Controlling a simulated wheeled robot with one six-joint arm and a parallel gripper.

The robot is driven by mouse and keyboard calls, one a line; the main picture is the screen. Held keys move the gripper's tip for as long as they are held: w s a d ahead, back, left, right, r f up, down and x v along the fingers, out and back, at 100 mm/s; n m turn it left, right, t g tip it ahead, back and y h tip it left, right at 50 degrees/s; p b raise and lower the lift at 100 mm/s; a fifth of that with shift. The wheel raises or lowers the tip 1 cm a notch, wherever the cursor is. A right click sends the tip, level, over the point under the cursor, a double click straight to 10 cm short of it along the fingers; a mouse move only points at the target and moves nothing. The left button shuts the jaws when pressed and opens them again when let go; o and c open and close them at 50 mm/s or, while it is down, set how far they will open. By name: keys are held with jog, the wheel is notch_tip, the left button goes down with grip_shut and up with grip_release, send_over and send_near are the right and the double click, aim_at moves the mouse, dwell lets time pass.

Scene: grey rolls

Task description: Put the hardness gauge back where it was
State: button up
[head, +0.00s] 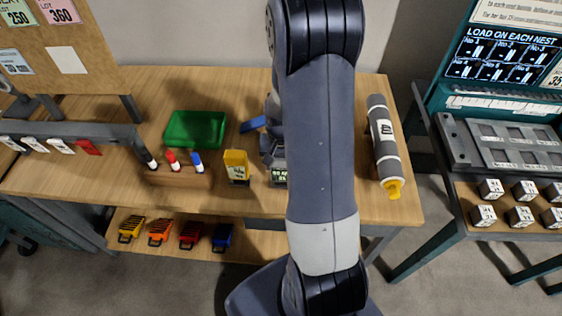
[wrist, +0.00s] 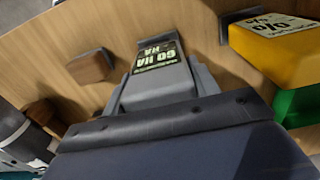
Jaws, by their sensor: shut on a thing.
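The hardness gauge, a grey body with a dark face and pale HA lettering, is partly visible left of my arm in the head view (head: 279,175). My gripper is shut on the gauge. In the head view my gripper (head: 272,146) is mostly hidden by my arm link. I cannot tell whether the gauge touches the wooden tabletop (head: 230,203).
A yellow labelled box (head: 236,163) stands just left of the gauge. Left of it is a wooden marker holder (head: 180,177), and behind is a green bin (head: 196,128). A grey roll (head: 383,140) lies right of my arm. Wooden blocks (wrist: 90,66) show in the wrist view.

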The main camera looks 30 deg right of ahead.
jog(key=shift+f, duration=0.15)
jog(key=o, duration=1)
jog(key=shift+w+r, duration=0.1)
jog(key=shift+r, duration=0.6)
notch_tip(320, 180, up, 11)
jog(key=shift+b, duration=0.35)
